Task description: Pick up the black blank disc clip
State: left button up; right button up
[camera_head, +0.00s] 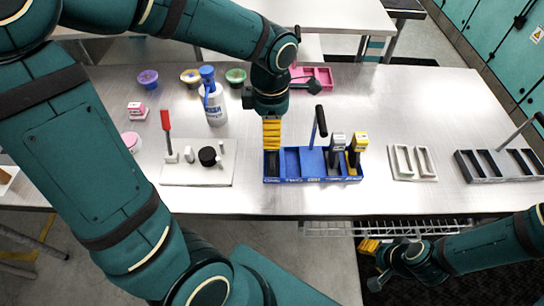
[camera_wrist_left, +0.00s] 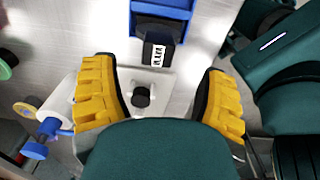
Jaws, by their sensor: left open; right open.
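The black clip, a dark block with a white label (camera_wrist_left: 158,52), stands at the end of the blue rack in the left wrist view. The label is too small to read. In the head view only a dark part of it (camera_head: 271,164) shows in the rack's leftmost slot, below my left fingers. My left gripper (camera_head: 271,147) points down over this end of the blue rack (camera_head: 312,181). My right gripper (camera_head: 373,262) is open at the lower right, below the table edge.
Two clips, one grey-topped (camera_head: 337,143) and one yellow-topped (camera_head: 358,144), stand in the rack's right slots. A white board (camera_head: 190,178) with a black disc (camera_head: 207,156) and a red-handled tool (camera_head: 167,125) lies left. A blue-capped bottle (camera_head: 213,104) stands behind it.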

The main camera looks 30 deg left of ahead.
aim_at(272, 153)
pick_arm(q)
notch_tip(272, 153, down, 6)
jog(key=shift+w+f+b, duration=0.15)
jog(key=shift+f+b, duration=0.1)
jog(key=shift+b, duration=0.3)
grip_shut()
